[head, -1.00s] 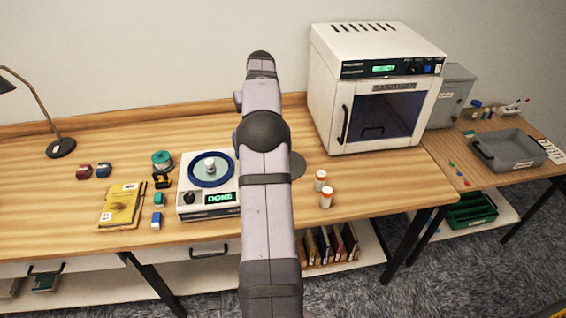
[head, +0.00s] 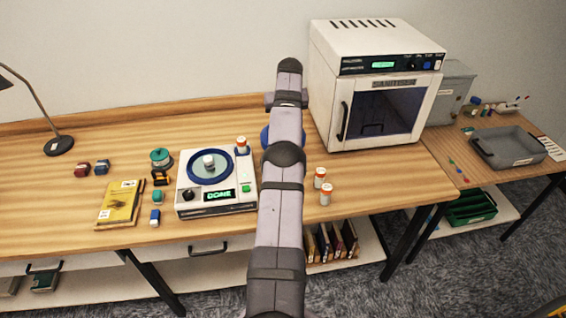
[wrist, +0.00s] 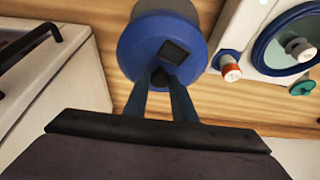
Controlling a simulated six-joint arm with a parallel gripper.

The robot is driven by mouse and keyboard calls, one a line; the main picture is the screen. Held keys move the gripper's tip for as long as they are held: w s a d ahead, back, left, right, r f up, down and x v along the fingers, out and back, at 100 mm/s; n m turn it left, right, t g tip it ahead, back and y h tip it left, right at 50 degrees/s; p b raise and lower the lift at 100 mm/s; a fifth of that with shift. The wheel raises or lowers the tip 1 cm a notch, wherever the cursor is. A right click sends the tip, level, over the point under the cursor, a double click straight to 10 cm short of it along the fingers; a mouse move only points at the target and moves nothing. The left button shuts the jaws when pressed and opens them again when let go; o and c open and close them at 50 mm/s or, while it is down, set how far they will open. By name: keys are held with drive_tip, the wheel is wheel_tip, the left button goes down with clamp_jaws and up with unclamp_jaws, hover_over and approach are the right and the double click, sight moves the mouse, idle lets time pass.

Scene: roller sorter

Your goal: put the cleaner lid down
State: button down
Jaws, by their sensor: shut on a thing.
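The cleaner lid (wrist: 137,48) is a blue disc with a dark square on it, high in the wrist view. My gripper (wrist: 160,82) is shut on its dark knob. In the head view only a blue edge of the lid (head: 266,138) shows left of my arm, which hides my gripper. The lid is right of the cleaner. I cannot tell its height above the table.
The white sanitiser (head: 376,90) stands close on the right. A grey round shape (wrist: 165,6) shows beyond the lid.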

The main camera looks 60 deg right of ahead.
wheel_tip(320, 180, down, 3)
drive_tip(key=shift+f+b, duration=0.1)
drive_tip(key=shift+b, duration=1.05)
drive_tip(key=shift+f+p, duration=0.95)
drive_tip(key=shift+f, duration=2.4)
drive_tip(key=shift+f, duration=0.15)
drive_tip(key=c, duration=1.5)
unclamp_jaws()
drive_tip(key=shift+o, duration=0.2)
drive_tip(key=shift+r, duration=0.2)
drive_tip(key=shift+b+v, duration=1.95)
drive_tip(key=shift+v, duration=4)
